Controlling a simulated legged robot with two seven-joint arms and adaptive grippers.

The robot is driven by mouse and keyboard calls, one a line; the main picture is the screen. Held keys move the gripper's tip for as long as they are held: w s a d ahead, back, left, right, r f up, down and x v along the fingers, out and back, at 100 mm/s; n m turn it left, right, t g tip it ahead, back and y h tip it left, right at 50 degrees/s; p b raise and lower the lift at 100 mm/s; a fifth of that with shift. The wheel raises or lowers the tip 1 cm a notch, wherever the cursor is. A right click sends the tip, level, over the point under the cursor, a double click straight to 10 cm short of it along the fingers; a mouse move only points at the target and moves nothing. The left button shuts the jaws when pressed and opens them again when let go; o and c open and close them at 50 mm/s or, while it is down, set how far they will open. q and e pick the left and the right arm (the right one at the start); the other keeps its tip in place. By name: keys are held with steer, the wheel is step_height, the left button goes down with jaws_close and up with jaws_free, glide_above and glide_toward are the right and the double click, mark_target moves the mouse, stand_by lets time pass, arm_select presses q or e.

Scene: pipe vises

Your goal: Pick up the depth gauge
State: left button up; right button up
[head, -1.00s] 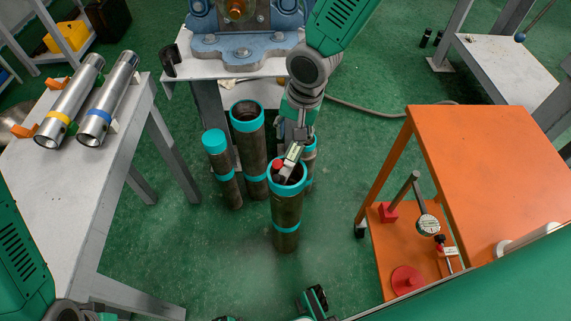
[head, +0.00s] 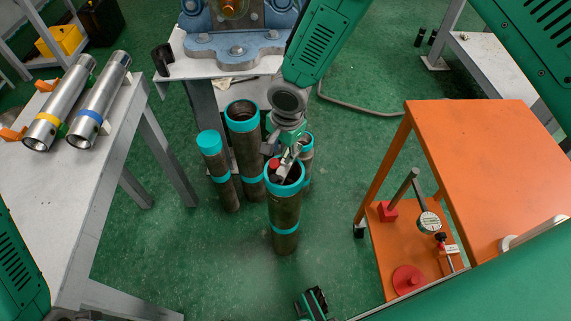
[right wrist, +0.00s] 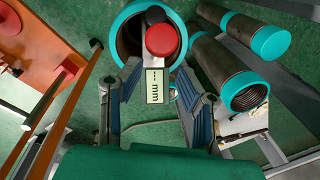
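The depth gauge, with a red round cap and a small "mm" display (right wrist: 155,87), is at the mouth of the front pipe (head: 285,215), which stands upright with a teal collar. In the head view its red cap (head: 274,164) shows inside the collar, and my right gripper (head: 284,154) is right above it. In the right wrist view my right gripper (right wrist: 155,108) is open, one finger on each side of the gauge, with gaps visible. The gauge's lower part is hidden in the pipe. My left gripper (head: 314,303) is at the bottom edge; its opening is unclear.
More teal-collared pipes (head: 243,145) stand close behind. An orange cart (head: 490,160) on the right carries a dial gauge (head: 429,222) on its lower shelf. A grey table (head: 60,200) with two shiny cylinders is on the left.

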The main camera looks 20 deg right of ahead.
mark_target(284, 164)
steer(key=f, duration=0.2)
steer(key=a+f+b, duration=0.1)
steer(key=f, duration=0.1)
steer(key=shift+s, duration=0.3)
steer(key=shift+w+f, duration=0.15)
steer(key=shift+f, duration=0.35)
jaws_close()
steer(key=shift+r, duration=0.15)
